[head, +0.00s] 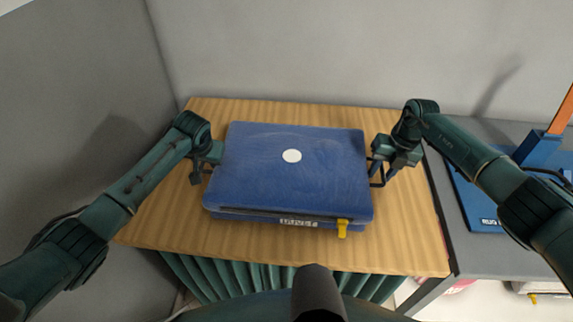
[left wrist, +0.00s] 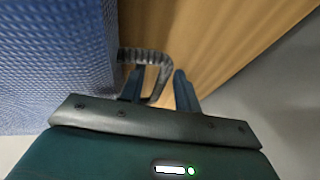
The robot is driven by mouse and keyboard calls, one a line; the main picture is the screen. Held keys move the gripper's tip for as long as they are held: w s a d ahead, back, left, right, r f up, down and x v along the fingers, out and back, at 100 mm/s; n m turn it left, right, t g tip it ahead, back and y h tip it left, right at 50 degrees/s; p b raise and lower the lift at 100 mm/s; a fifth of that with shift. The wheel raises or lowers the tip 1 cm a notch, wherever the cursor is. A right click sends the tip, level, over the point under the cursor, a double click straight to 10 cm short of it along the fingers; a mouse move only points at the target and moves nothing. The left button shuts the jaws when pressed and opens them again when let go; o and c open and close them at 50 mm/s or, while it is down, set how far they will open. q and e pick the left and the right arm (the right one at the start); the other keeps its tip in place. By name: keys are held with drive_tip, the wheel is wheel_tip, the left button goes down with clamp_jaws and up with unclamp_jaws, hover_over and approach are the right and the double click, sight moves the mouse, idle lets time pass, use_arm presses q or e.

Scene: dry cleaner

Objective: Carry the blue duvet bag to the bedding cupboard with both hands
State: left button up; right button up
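The blue duvet bag (head: 290,175) lies flat on a wooden table, with a white dot on top and a "DUVET" label and yellow tag in front. My left gripper (head: 209,166) is at the bag's left side. In the left wrist view, the bag (left wrist: 55,75) fills the left edge and its dark ribbed handle (left wrist: 150,57) arches out. The left gripper's fingers (left wrist: 158,90) are apart, with part of the handle between them. My right gripper (head: 379,163) is at the right handle (head: 376,179); its fingertips are too small to read. No cupboard is recognisable.
The wooden table (head: 400,245) has bare room in front of the bag. Grey walls stand behind and at left. A grey table (head: 470,250) adjoins at right, bearing another blue item (head: 478,205) and an orange-and-blue object (head: 545,140). Green pleated cloth (head: 230,280) hangs below the front edge.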

drive_tip(key=shift+r, duration=0.1)
use_arm(q)
drive_tip(key=v, duration=1.2)
use_arm(e)
wheel_tip(320, 180, up, 12)
drive_tip(key=d, duration=0.2)
drive_tip(key=shift+d+f, duration=0.2)
